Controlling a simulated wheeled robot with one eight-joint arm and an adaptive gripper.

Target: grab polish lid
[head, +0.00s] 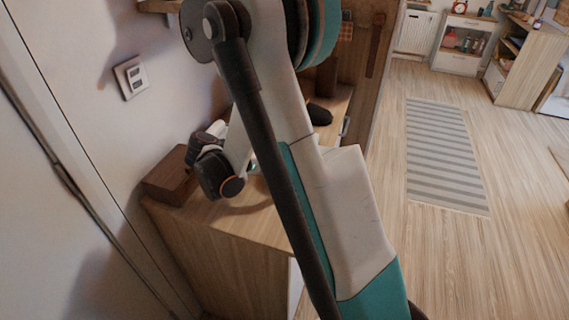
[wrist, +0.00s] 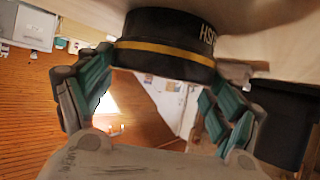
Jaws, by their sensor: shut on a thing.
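The polish lid (wrist: 165,40) is a round black piece with a gold stripe and pale lettering, upside down in the wrist view. It sits between the fingertips of my gripper (wrist: 163,68), which is shut on it with one teal-padded finger on each side. The lid is close to a pale surface at the top of the wrist view; I cannot tell whether it touches it. Whether a tin body is joined to the lid is not clear. In the head view my arm hides the lid and the fingers.
A wooden cabinet (head: 222,215) stands against the wall, with a dark brown box (head: 171,181) on its left end. A dark object (head: 320,114) lies farther back on its top. The wooden floor to the right is open, with a striped rug (head: 443,150).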

